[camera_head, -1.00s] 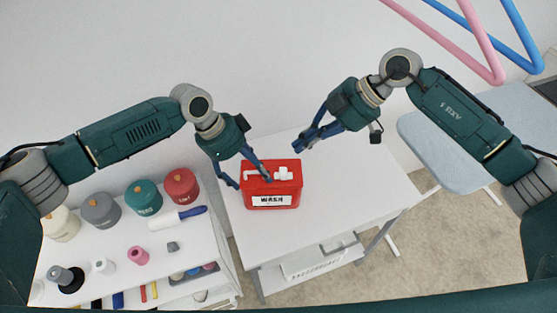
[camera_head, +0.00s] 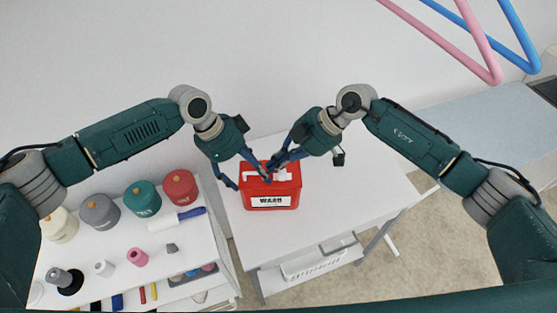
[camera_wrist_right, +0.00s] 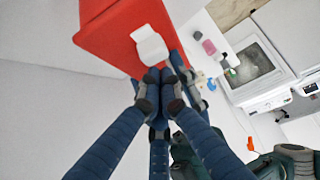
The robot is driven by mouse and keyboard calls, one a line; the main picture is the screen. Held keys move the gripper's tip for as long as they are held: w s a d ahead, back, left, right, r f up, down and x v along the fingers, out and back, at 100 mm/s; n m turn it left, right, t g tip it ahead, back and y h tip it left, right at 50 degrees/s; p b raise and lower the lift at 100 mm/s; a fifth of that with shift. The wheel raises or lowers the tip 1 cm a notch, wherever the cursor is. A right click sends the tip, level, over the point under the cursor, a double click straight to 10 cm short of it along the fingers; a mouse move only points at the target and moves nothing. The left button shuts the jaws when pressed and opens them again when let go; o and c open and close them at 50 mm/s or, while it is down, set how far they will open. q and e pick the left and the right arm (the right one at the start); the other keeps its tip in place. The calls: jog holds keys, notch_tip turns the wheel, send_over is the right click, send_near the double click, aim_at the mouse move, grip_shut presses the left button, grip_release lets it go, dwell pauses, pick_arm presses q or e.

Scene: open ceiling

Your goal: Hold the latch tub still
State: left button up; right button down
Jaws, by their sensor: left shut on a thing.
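The red latch tub (camera_head: 270,202), labelled "WASH", stands on the white table; it also shows in the right wrist view (camera_wrist_right: 108,40). White latch parts lie on its lid (camera_head: 283,177), and a white latch tab (camera_wrist_right: 151,48) shows in the wrist view. My left gripper (camera_head: 250,182) is shut on the tub, one finger at its left side and one over its top. My right gripper (camera_head: 272,170) is above the lid, beside the left one. Its blue fingertips (camera_wrist_right: 159,76) are together just by the white tab; whether they touch it is unclear.
The white table (camera_head: 345,200) is bare right of the tub. At left, a white shelf unit (camera_head: 200,245) holds several lidded canisters, spools and a white roller with a blue handle (camera_head: 178,219). Pink and blue bars (camera_head: 480,50) hang at upper right.

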aim_at(289, 173)
pick_arm(q)
jog(key=shift+s+f, duration=0.1)
jog(key=shift+s, duration=0.05)
pick_arm(e)
jog(key=shift+d, duration=0.1)
jog(key=shift+s+d, duration=0.1)
jog(key=shift+d, duration=1.25)
pick_arm(q)
jog(key=shift+a, duration=0.1)
pick_arm(e)
jog(key=shift+d+r, duration=0.35)
jog(key=v, duration=0.9)
jog(key=shift+r, duration=0.15)
jog(key=shift+a, duration=0.15)
pick_arm(q)
jog(key=o, duration=1.7)
jog(key=shift+c, duration=0.2)
jog(key=shift+o, duration=0.8)
pick_arm(e)
jog(key=shift+a, duration=0.1)
